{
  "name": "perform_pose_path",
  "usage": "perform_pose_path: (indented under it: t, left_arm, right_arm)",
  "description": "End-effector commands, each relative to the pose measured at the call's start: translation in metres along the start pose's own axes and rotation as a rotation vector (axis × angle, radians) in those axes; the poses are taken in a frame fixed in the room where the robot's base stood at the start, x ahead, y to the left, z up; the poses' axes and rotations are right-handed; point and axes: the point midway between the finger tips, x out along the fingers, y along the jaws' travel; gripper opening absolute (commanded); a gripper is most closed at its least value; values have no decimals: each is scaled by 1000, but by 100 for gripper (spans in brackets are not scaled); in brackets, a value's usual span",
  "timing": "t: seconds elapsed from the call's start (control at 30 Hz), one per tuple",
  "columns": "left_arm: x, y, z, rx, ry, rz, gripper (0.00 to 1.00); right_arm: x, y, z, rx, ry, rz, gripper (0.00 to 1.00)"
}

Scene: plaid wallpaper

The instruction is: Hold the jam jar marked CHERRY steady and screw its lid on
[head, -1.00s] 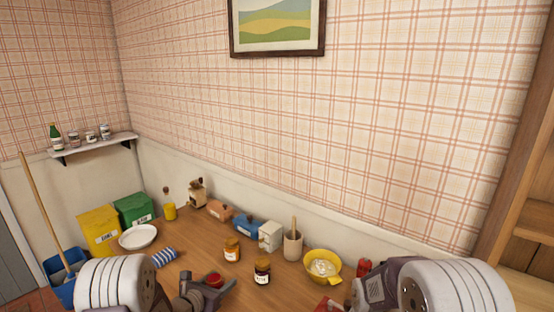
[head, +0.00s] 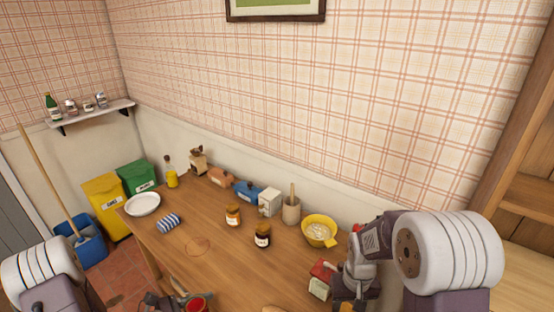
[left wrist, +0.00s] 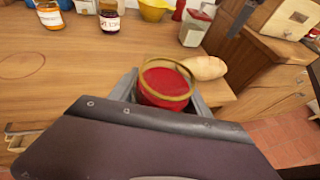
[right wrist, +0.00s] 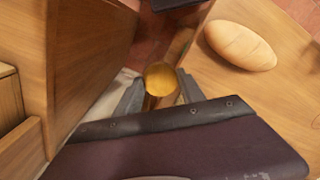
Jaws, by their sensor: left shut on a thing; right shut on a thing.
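An open jar of red jam (left wrist: 165,85) is gripped upright between the fingers of my left gripper (left wrist: 166,92). Its top is bare, and its label is hidden. The jar's red top also shows at the bottom edge of the head view (head: 197,303), with my left gripper around it. My right gripper (right wrist: 161,92) is shut on a gold lid (right wrist: 162,78). In the head view my right gripper is low at right, and the lid is hard to make out there. The lid and the jar are well apart.
An orange jar (head: 233,215) and a dark jar (head: 262,236) stand on the table (head: 225,265). Behind are a yellow bowl (head: 319,231) and a utensil crock (head: 291,212). A bread loaf (left wrist: 205,68) lies beyond the held jar. A plate (head: 143,204) and striped cloth (head: 168,222) lie left.

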Motion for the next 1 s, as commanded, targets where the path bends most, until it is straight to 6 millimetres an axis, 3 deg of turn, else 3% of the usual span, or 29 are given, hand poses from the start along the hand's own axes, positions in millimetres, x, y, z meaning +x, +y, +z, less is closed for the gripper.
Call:
perform_pose_path:
  t: [0.53, 1.0]
  left_arm:
    - [6, -2, 1, 11, -1, -25, 0]
    - [105, -58, 28, 225, -1, -536, 0]
  right_arm:
    - [0, 0, 0, 0, 0, 0, 9]
    - [0, 0, 0, 0, 0, 0, 9]
